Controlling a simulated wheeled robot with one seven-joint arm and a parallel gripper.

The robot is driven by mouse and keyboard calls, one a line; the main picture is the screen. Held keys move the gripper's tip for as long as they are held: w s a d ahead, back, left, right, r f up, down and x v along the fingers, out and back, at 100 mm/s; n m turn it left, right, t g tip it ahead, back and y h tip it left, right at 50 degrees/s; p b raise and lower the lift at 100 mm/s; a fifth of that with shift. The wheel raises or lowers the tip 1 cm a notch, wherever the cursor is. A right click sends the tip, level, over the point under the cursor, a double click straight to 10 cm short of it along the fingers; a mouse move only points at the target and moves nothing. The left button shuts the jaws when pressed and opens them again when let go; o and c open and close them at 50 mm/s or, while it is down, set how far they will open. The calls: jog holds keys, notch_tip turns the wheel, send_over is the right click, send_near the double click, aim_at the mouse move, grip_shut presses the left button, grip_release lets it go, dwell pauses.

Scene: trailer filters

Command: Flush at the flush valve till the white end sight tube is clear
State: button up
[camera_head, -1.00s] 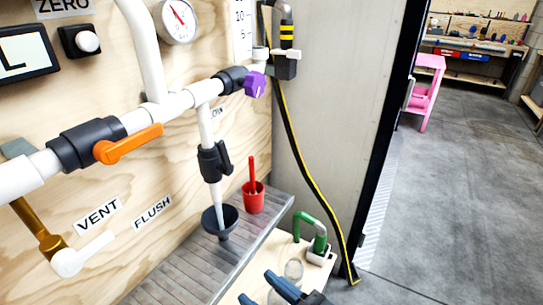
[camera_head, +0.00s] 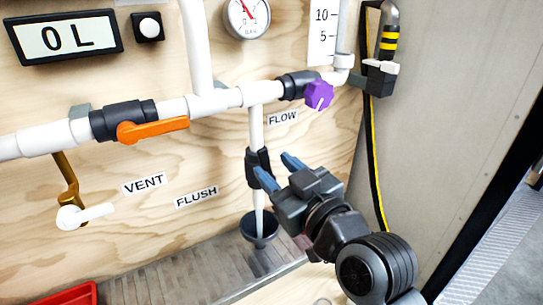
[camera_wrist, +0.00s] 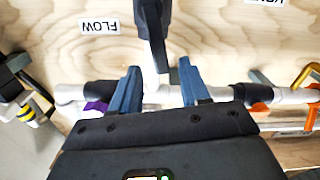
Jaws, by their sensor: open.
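The black flush valve (camera_head: 257,165) sits on a white vertical pipe that drops from the main pipe, right of the FLUSH label (camera_head: 196,196). My gripper partly hides it. The white tube end (camera_head: 259,201) below it reaches into a dark funnel (camera_head: 260,230); I cannot tell whether its contents are clear. My gripper (camera_head: 277,170) is open and empty, its blue fingertips close to the valve. In the wrist view, upside down, my gripper (camera_wrist: 158,67) has one finger on each side of the pipe, and the black valve handle (camera_wrist: 153,35) shows just beyond, roughly along the pipe.
An orange-handled valve (camera_head: 152,129), a purple knob (camera_head: 319,94) and a brass vent tap (camera_head: 68,193) are nearby. A red container (camera_head: 65,294) is at lower left. A black-and-yellow hose (camera_head: 377,170) hangs at right.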

aim_at(265, 160)
jog(key=shift+x, duration=2.4)
grip_shut()
